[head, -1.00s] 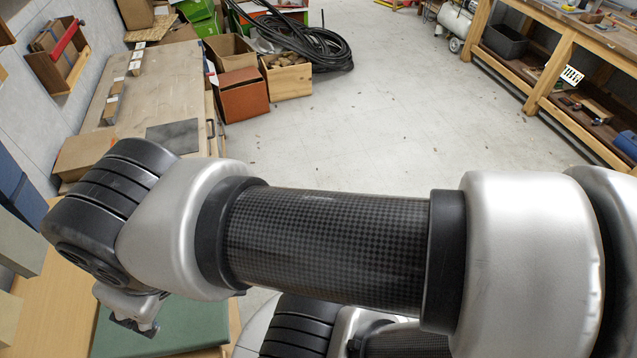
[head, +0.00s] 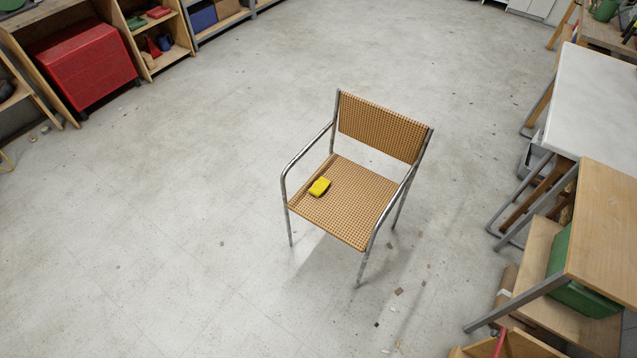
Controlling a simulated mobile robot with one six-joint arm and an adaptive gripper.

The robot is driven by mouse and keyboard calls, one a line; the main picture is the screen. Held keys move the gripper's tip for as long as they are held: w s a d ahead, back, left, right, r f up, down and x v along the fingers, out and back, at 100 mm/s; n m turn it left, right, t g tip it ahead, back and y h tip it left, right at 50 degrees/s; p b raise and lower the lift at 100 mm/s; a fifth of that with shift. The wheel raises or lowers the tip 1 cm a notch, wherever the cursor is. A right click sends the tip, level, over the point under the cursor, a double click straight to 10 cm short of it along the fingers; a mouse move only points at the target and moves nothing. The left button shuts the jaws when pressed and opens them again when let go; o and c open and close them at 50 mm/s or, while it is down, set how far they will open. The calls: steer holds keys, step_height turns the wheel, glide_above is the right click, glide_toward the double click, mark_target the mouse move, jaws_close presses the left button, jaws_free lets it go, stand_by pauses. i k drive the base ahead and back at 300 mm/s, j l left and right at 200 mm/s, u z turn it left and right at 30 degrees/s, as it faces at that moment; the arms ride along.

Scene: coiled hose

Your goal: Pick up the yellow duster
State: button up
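The yellow duster (head: 319,187) is a small yellow block-like thing. It lies on the woven tan seat of a metal-framed chair (head: 352,205), near the seat's left edge. The chair stands upright on the floor, with armrests on both sides and its backrest on the far side. My gripper and arm are not in the head view now, so how the gripper stands cannot be seen.
Open grey floor (head: 160,230) surrounds the chair, with small scraps near its front right leg. A white-topped table (head: 597,100) and a wooden bench (head: 600,215) stand at the right. A red cabinet (head: 83,63) and shelves line the far left.

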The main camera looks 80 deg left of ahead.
mark_target(320, 186)
steer(key=u, duration=2.9)
steer(key=i+l+u, duration=0.1)
steer(key=i+u, duration=0.15)
steer(key=i, duration=0.25)
steer(key=i+l+u, duration=0.15)
steer(key=i+u, duration=0.15)
steer(key=i, duration=0.2)
steer(key=i+l+u, duration=0.25)
steer(key=i, duration=0.2)
steer(key=i+l+u, duration=0.25)
steer(key=i+l, duration=0.15)
